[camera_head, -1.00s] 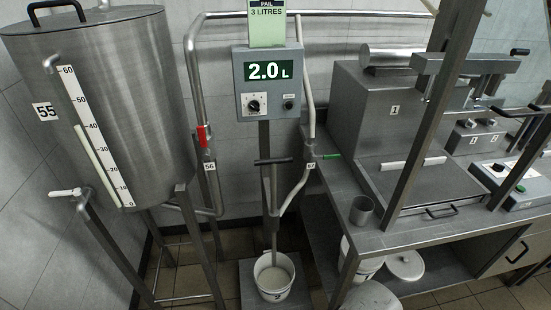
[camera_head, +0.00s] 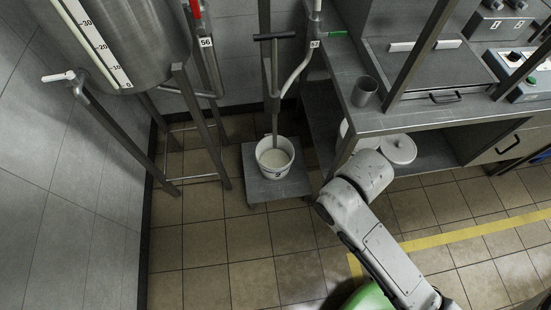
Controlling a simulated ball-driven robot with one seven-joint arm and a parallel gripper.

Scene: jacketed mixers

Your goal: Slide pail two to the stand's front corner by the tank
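Pail two (camera_head: 286,172), a white bucket with pale contents, stands upright on the low grey stand (camera_head: 257,193). It sits around the stand's middle, with bare top in front of it and to its left. A thin vertical pipe comes down to the pail. The steel tank (camera_head: 150,45) with a level scale stands on legs to the left of the stand. My arm reaches in from the lower right, with its bent joint to the right of the stand. I cannot see my gripper's fingers.
A steel bench (camera_head: 430,122) with a grey cup (camera_head: 364,92) stands at the right. A white lid (camera_head: 398,150) lies on its lower shelf, beside a white pail mostly hidden by my arm. Tank legs (camera_head: 202,125) rise left of the stand. Tiled floor in front is clear.

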